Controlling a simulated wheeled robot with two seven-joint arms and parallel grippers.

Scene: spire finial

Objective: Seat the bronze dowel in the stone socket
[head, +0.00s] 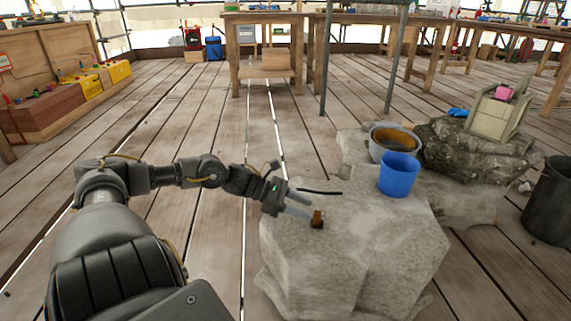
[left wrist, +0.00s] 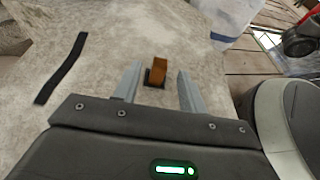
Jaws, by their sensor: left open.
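The bronze dowel (head: 317,216) is a short orange-brown piece standing at a dark square socket (left wrist: 154,81) in the top of the grey stone block (head: 370,235). In the left wrist view the dowel (left wrist: 159,69) rises from the socket's dark opening, part of which shows beside its base. How deep it sits I cannot tell. My left gripper (head: 304,207) is open, low over the stone. In the left wrist view its fingertips (left wrist: 158,76) lie on either side of the dowel, with visible gaps. My right gripper is not in view.
A thin black strip (head: 320,191) lies on the stone behind my left gripper. A blue bucket (head: 398,175) and a grey bowl with brown contents (head: 395,140) stand toward the back right. A rough rock (head: 455,150) lies beyond.

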